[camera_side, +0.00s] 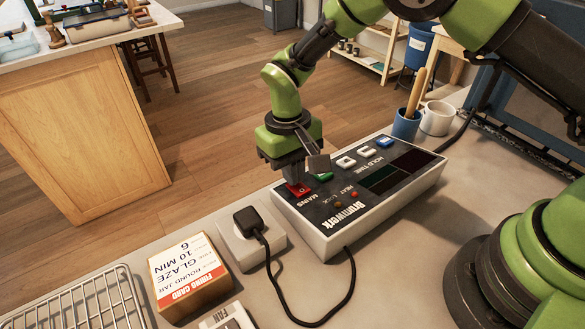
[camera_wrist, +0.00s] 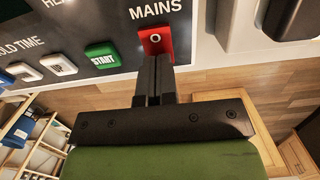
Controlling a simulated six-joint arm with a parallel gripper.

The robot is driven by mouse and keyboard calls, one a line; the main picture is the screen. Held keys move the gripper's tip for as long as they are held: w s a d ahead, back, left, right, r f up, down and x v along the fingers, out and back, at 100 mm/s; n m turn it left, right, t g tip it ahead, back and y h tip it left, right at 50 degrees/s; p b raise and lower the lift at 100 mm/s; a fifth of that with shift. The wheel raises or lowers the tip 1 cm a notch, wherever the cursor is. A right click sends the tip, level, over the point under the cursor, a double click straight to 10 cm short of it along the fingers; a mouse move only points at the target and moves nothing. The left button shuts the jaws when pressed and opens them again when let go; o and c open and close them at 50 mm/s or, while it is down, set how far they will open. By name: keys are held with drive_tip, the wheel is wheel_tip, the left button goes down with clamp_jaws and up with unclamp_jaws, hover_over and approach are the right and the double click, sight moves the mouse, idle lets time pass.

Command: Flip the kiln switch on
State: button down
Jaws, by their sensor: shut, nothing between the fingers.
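The kiln controller (camera_side: 385,195) is a grey box with a dark panel, lying on the worktop. Its red MAINS switch (camera_side: 299,189) is at the panel's left end, marked with a circle on the part that shows. The switch also shows in the wrist view (camera_wrist: 155,40). My gripper (camera_side: 297,180) is shut and empty, pointing down at the switch. In the wrist view its fingertips (camera_wrist: 154,62) are at the switch's near edge; I cannot tell whether they touch it. The fingers hide part of the switch.
Beside MAINS are a green START button (camera_wrist: 102,56) and white and blue buttons. A black plug (camera_side: 249,221) sits in a socket left of the controller, its cord running in front.

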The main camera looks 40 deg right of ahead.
drive_tip(key=shift+w+f, duration=0.2)
drive_tip(key=shift+f, duration=0.5)
drive_tip(key=shift+s, duration=0.1)
drive_tip(key=shift+r, duration=0.95)
drive_tip(key=shift+r, duration=0.25)
wheel_tip(320, 180, up, 13)
drive_tip(key=w, duration=0.1)
drive_tip(key=shift+w, duration=0.35)
drive_tip(key=shift+s, duration=0.1)
